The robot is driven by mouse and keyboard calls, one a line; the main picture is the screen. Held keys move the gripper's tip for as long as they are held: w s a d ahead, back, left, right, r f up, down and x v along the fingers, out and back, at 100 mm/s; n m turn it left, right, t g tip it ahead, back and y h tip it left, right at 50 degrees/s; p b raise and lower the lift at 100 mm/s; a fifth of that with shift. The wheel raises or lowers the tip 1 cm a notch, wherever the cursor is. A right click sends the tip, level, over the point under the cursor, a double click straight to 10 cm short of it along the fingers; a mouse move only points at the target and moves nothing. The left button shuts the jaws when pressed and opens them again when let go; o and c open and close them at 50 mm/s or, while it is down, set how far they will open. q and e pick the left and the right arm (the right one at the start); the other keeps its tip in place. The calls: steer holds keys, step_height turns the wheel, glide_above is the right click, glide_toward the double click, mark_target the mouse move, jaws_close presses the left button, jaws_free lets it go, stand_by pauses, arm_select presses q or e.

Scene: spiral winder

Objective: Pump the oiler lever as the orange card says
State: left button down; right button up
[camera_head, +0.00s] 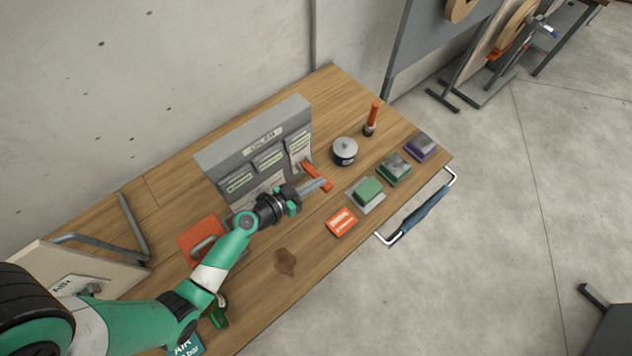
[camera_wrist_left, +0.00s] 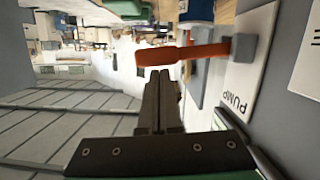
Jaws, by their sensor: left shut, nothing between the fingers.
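The oiler (camera_head: 262,150) is a grey upright panel with several labels on the bench. Its orange lever (camera_head: 319,175) sticks out from the panel's right end. In the left wrist view the lever (camera_wrist_left: 180,54) runs left from a grey pivot beside a plate marked PUMP (camera_wrist_left: 237,100). My left gripper (camera_head: 319,185) is shut and empty, its tips close beside the lever. In the left wrist view the closed fingers (camera_wrist_left: 160,78) sit just below the lever; I cannot tell if they touch. The orange card (camera_head: 341,222) lies on the bench; its text is too small to read. My right gripper is not in view.
A lidded pot (camera_head: 344,151) and an orange-handled tool (camera_head: 372,118) stand behind the lever. Green (camera_head: 368,190), dark green (camera_head: 394,168) and purple (camera_head: 421,148) blocks line the bench's right side. A blue-grip handle (camera_head: 418,214) juts from the edge.

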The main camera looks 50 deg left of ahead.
arm_select(q)
steer(key=shift+d+f, duration=0.1)
steer(key=shift+f, duration=0.15)
steer(key=shift+f+m+b, duration=0.15)
steer(key=shift+m+b, duration=0.15)
steer(key=shift+b, duration=0.15)
steer(key=shift+d+f+m+y+b, duration=0.2)
steer(key=shift+f+m+y+b, duration=0.25)
steer(key=shift+f+m+b, duration=0.95)
steer(key=shift+d+f+m+y+b, duration=0.2)
steer(key=shift+f+m+y+b, duration=0.45)
steer(key=shift+b, duration=1.25)
steer(key=shift+f, duration=0.3)
